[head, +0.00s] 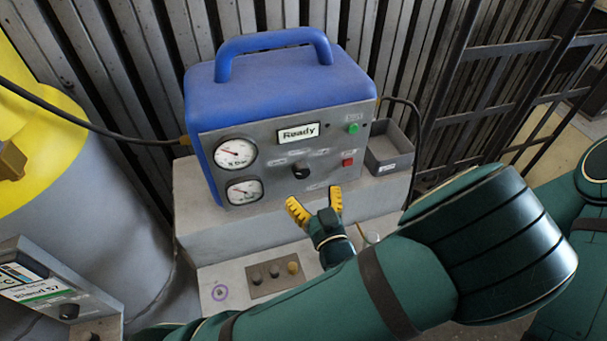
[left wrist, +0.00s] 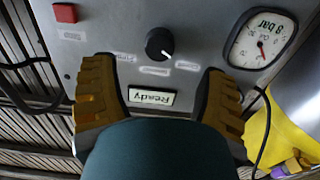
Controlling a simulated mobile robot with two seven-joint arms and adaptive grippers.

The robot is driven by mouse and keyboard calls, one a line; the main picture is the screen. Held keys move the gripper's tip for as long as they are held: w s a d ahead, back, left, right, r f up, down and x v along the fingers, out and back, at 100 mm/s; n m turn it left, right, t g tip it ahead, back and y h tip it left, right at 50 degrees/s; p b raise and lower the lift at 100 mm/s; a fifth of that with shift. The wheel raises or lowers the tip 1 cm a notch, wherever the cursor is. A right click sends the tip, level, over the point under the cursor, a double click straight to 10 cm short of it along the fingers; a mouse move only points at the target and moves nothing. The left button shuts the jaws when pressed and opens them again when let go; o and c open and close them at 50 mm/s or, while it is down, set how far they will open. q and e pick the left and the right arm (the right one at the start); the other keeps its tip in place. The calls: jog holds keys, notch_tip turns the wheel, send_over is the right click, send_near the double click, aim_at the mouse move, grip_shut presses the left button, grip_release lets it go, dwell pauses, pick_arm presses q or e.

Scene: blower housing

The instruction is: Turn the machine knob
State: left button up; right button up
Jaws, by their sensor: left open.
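The machine is a blue box (head: 270,85) with a grey front panel. Its black round knob (head: 299,171) sits below the "Ready" display (head: 298,133). In the left wrist view the knob (left wrist: 159,44) shows upside down, with a white pointer mark towards the lower right and small labels around it. My left gripper (head: 315,196) is open, its yellow fingers spread just below the knob in the head view. In the left wrist view the fingers (left wrist: 160,68) stand on either side of the knob with clear gaps, not touching it. My right gripper is not in view.
Two gauges (head: 236,153) sit left of the knob, with a green button (head: 353,128) and a red button (head: 347,162) on the right. The box stands on a grey block (head: 200,228). A grey tray (head: 388,155) is beside it. A yellow-topped cylinder (head: 40,150) stands left.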

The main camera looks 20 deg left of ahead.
aim_at(303, 175)
pick_arm(q)
jog(key=x, duration=0.7)
jog(key=shift+d, duration=0.1)
jog(key=c, duration=1.2)
